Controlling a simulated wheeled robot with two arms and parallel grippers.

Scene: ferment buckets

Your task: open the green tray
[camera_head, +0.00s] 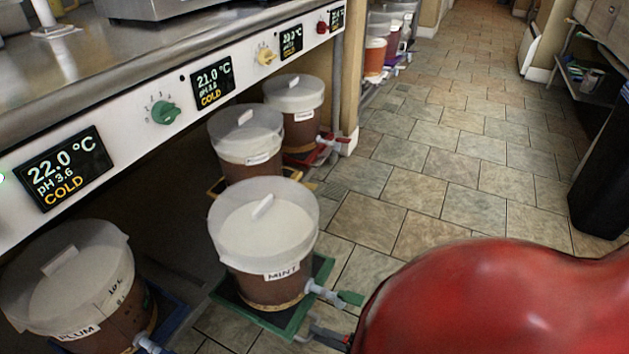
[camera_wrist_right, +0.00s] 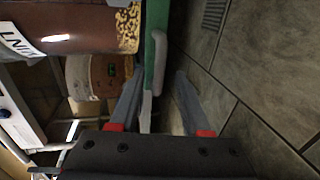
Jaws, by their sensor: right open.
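The green tray (camera_head: 250,315) lies low on the floor under the MINT bucket (camera_head: 262,238), a brown bucket with a whitish lid. In the right wrist view the tray's green edge (camera_wrist_right: 154,25) has a grey handle (camera_wrist_right: 159,68). My right gripper (camera_head: 318,334) is beside the tray's front right corner, mostly hidden behind my red arm. In the wrist view my right gripper (camera_wrist_right: 158,95) is open, with its fingers spread on either side of the handle's near end. Whether they touch it cannot be told. My left gripper is not in view.
The MINT bucket's tap (camera_head: 335,294) juts out above the tray's right side. The PLUM bucket (camera_head: 75,285) stands to the left on a blue tray (camera_head: 172,318). More buckets stand behind under the metal counter (camera_head: 120,60).

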